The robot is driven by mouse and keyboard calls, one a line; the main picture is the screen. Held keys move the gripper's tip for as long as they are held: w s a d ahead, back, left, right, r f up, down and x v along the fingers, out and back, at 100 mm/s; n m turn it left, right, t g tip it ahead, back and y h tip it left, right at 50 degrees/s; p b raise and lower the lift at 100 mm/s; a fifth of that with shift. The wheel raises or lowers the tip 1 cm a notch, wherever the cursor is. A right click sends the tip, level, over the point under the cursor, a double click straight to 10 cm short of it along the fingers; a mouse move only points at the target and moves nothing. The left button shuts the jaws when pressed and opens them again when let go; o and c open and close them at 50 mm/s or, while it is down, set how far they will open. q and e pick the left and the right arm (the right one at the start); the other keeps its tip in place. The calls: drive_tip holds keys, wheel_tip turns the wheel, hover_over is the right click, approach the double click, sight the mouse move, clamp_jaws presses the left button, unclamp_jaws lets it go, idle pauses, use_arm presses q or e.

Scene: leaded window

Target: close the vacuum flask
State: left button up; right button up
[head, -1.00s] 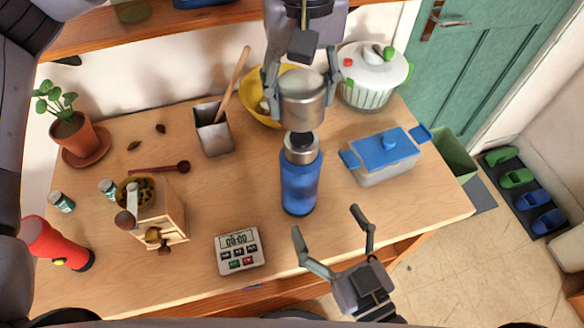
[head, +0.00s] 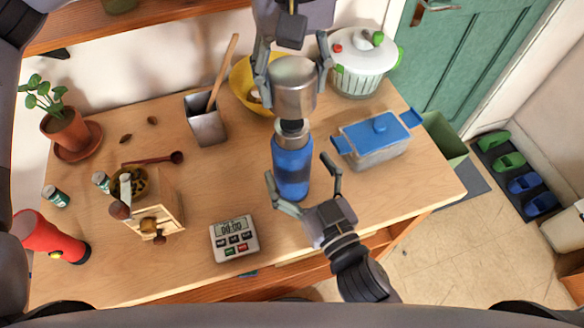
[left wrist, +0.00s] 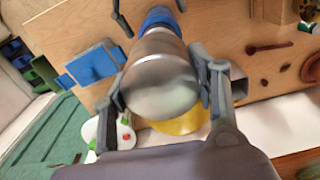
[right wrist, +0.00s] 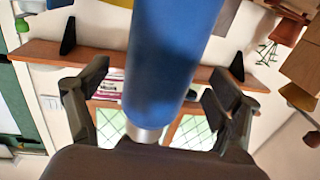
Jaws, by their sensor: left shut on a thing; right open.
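The vacuum flask (head: 291,168) is blue with a steel collar and a dark stopper on top; it stands upright on the table. My left gripper (head: 293,78) is shut on the steel cup lid (head: 295,90), held just above the flask's top. In the left wrist view the lid (left wrist: 160,75) fills the middle, between the fingers, with the blue flask partly hidden behind it. My right gripper (head: 304,190) is open, its fingers either side of the flask's lower body. In the right wrist view the blue flask body (right wrist: 172,60) stands between the open fingers; contact is not clear.
A blue-lidded box (head: 378,140) stands right of the flask. A timer (head: 234,238) and a coffee grinder (head: 150,212) are to the left. A steel holder with a spoon (head: 206,122), a yellow bowl (head: 243,84) and a salad spinner (head: 361,70) stand behind.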

sight(292, 122)
drive_tip(key=shift+x, duration=1.45)
drive_tip(key=shift+c, duration=0.2)
drive_tip(key=c, duration=1.7)
use_arm(q)
drive_tip(key=shift+f, duration=2.45)
use_arm(e)
drive_tip(key=shift+c, duration=0.2)
